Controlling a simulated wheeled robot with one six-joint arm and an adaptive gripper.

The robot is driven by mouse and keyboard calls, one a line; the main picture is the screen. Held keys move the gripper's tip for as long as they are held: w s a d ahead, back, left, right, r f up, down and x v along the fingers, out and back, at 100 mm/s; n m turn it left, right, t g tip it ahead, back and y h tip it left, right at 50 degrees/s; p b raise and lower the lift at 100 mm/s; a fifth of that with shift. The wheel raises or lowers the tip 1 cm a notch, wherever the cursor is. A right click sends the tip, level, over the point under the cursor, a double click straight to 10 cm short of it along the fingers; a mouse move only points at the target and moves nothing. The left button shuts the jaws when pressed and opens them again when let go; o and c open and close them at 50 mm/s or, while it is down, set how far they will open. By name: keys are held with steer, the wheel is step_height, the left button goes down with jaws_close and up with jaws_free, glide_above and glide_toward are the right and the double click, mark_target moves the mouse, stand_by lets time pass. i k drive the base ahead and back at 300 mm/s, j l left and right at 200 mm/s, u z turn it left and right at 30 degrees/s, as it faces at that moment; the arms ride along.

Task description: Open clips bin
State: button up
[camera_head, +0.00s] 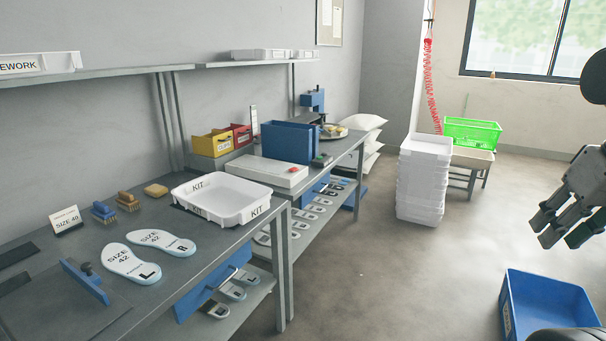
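A yellow bin (212,144) with a small white label stands on the far bench against the wall. A red bin (241,134) stands right beside it, behind a larger blue box (289,141). The labels are too small to read surely, so I cannot tell which one is the clips bin, or whether either has a lid. My gripper (560,232) hangs at the right edge over the floor, far from the benches. Its dark fingers are spread apart with nothing between them.
The near bench holds a white KIT tray (232,214), two insoles (132,263), brushes (104,211) and a size sign (66,220). A blue drawer front (205,295) hangs below it. White stacked trays (424,180) and a blue crate (545,307) stand on the floor. Open floor lies between.

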mark_target(215, 144)
steer(key=i+l+u, duration=0.2)
steer(key=i, duration=0.4)
steer(key=i+u, duration=0.2)
steer(key=i, duration=0.4)
steer(key=i+l+u, duration=0.25)
steer(key=i+u, duration=0.15)
steer(key=i+l+u, duration=0.8)
